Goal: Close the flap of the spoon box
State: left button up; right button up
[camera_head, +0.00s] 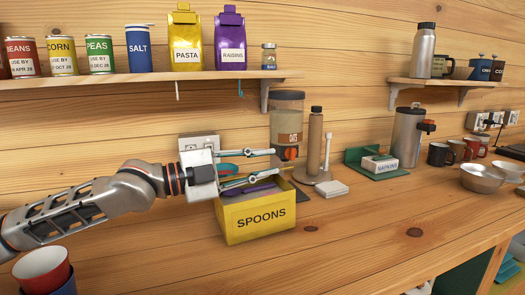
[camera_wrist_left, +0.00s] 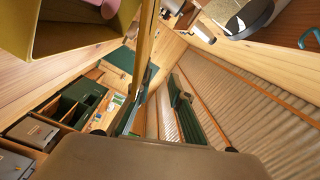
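The yellow spoon box (camera_head: 258,222), labelled SPOONS, stands open on the wooden counter with purple contents (camera_head: 262,191) showing. My left gripper (camera_head: 274,163) is just above the box's back part, its two fingers spread apart, one above the other. In the left wrist view the box (camera_wrist_left: 45,35) fills the upper left corner. A thin yellow panel (camera_wrist_left: 142,45), apparently the raised flap seen edge-on, runs down near the left finger; I cannot tell whether they touch. In the head view the flap is mostly hidden behind the fingers. My right gripper is not in view.
An oats canister (camera_head: 287,105), a wooden paper-roll stand (camera_head: 315,145) and a green holder (camera_head: 370,160) stand behind and right of the box. Stacked cups (camera_head: 42,270) are at lower left. A shelf (camera_head: 140,79) runs above my arm. The counter's front right is clear.

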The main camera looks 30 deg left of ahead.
pick_arm(q)
jog(key=shift+r, duration=1.6)
